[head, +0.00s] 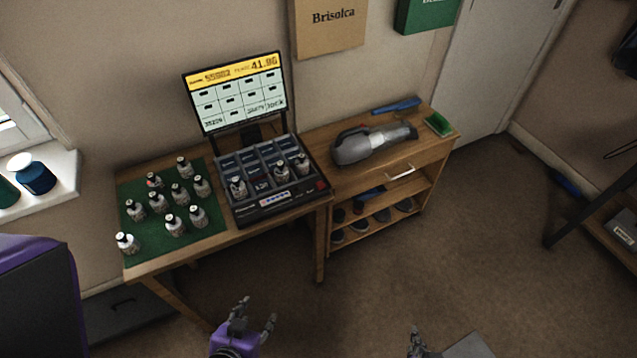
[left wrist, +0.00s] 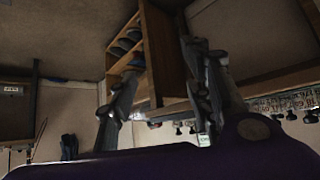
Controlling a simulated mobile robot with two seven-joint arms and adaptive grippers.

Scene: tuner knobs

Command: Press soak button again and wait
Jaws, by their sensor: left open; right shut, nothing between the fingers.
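The dark machine (head: 262,207) stands on the wooden table, with dark compartments and a few bottles (head: 281,171) in it. Its front has a small lit strip (head: 275,198) and a red button (head: 321,185); labels are too small to tell which is the soak button. My right gripper (head: 416,341) is shut and empty at the bottom edge, partly cut off.
Several small bottles (head: 173,224) stand on a green mat (head: 205,235) left of the machine.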

